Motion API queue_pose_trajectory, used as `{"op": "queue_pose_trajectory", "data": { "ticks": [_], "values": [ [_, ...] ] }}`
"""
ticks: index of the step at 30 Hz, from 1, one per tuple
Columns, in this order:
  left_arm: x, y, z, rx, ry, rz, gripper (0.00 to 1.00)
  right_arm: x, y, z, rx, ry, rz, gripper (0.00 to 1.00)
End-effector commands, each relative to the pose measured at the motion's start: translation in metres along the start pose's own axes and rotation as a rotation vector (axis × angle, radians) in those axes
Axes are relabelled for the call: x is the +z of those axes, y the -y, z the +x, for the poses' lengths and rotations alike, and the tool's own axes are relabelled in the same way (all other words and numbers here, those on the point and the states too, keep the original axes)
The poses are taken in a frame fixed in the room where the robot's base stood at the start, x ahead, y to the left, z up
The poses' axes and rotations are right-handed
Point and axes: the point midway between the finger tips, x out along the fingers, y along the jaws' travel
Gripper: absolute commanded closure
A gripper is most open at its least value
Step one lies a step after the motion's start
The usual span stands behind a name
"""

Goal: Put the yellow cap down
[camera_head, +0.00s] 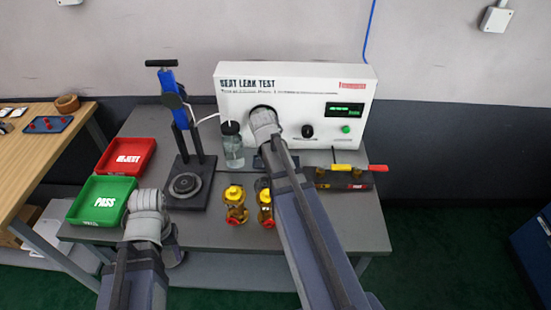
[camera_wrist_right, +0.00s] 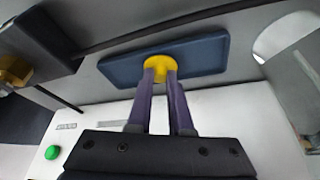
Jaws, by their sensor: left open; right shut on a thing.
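The yellow cap (camera_wrist_right: 158,63) is between the fingertips of my right gripper (camera_wrist_right: 160,78), which is shut on it. The cap is over the small dark blue tray (camera_wrist_right: 205,60) in the right wrist view; I cannot tell whether it touches the tray. In the head view my right arm hides the cap and most of the tray, in front of the white seat leak tester (camera_head: 290,85). My left gripper (camera_head: 172,256) is open and low at the front left of the grey bench; its fingers are hard to make out.
A green PASS tray (camera_head: 101,222) and red REJECT tray (camera_head: 104,158) stand at left. A blue-handled press (camera_head: 184,192), a glass jar (camera_head: 233,150) and two brass valves (camera_head: 235,212) (camera_head: 264,196) stand nearby. A dark manifold with red and yellow handles (camera_head: 342,182) is at right.

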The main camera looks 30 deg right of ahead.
Motion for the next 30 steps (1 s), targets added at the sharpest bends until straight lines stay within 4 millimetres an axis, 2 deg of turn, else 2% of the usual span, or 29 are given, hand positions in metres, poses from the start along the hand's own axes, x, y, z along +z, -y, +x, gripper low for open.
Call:
{"op": "queue_pose_trajectory", "data": {
  "ticks": [5, 6, 13, 23, 30],
  "values": [
    [0.000, -0.001, 0.005, 0.000, 0.000, 0.000, 0.50, 0.002, 0.000, 0.005, 0.000, 0.000, 0.000, 1.00],
    [0.000, 0.000, 0.003, 0.000, 0.000, 0.000, 0.50, 0.001, 0.000, 0.003, 0.000, 0.000, 0.000, 0.77],
    [0.000, 0.000, 0.003, 0.000, 0.000, 0.000, 0.50, 0.001, 0.000, 0.003, 0.000, 0.000, 0.000, 0.51],
    [0.000, 0.000, 0.001, 0.000, 0.000, 0.000, 0.50, 0.000, 0.000, 0.001, 0.000, 0.000, 0.000, 0.51],
    [0.001, 0.002, -0.015, 0.000, 0.000, 0.000, 0.50, -0.001, 0.000, -0.016, 0.000, 0.000, -0.001, 0.51]
  ]
}}
